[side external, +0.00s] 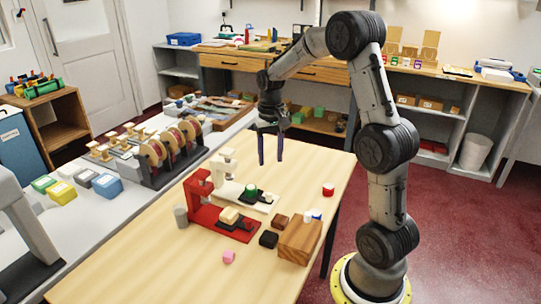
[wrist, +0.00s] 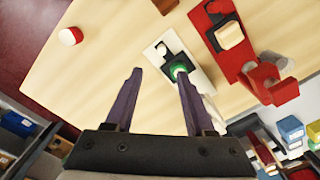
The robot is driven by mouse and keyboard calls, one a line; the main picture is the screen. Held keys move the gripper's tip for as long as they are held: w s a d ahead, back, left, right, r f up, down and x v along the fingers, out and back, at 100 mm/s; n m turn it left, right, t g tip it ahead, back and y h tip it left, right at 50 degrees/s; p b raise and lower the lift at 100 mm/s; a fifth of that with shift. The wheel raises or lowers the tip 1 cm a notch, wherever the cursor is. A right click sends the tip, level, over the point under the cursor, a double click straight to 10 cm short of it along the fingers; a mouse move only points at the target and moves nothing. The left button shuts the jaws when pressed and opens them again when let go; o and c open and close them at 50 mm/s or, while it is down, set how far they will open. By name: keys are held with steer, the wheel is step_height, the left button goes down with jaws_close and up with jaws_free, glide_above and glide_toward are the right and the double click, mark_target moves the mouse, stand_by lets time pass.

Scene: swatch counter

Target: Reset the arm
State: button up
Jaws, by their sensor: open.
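My gripper (side external: 271,148) hangs above the far part of the wooden table (side external: 130,262), pointing down. Its two dark purple fingers are apart with nothing between them. In the wrist view the gripper (wrist: 157,75) also shows open, over bare table and the white device (wrist: 165,58). The white device carries a green round piece (side external: 251,190) on its black plate. A red device (side external: 200,205) stands beside it with a cream block (side external: 229,215) on its plate. My arm is raised and bent over the table from its base at the right.
A wooden block (side external: 299,242), a black block (side external: 268,239), a brown block (side external: 280,220), a pink piece (side external: 229,257), a red-and-white piece (side external: 328,189) and a grey cylinder (side external: 181,216) stand on the table. Left is a grey counter with a rack of discs (side external: 165,152). The table's near part is clear.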

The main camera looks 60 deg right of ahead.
steer(key=s+a+r+n+t, duration=0.2)
steer(key=a+r, duration=0.4)
steer(key=a, duration=0.1)
steer(key=s+a+r+n+t, duration=0.2)
steer(key=s+a+r, duration=0.1)
steer(key=a+r, duration=0.4)
steer(key=s+a+f+n+t, duration=0.1)
steer(key=s+a+f+n, duration=0.2)
steer(key=s, duration=1)
steer(key=a+n, duration=0.2)
steer(key=a, duration=0.2)
steer(key=shift+f+t, duration=0.15)
steer(key=shift+t, duration=0.15)
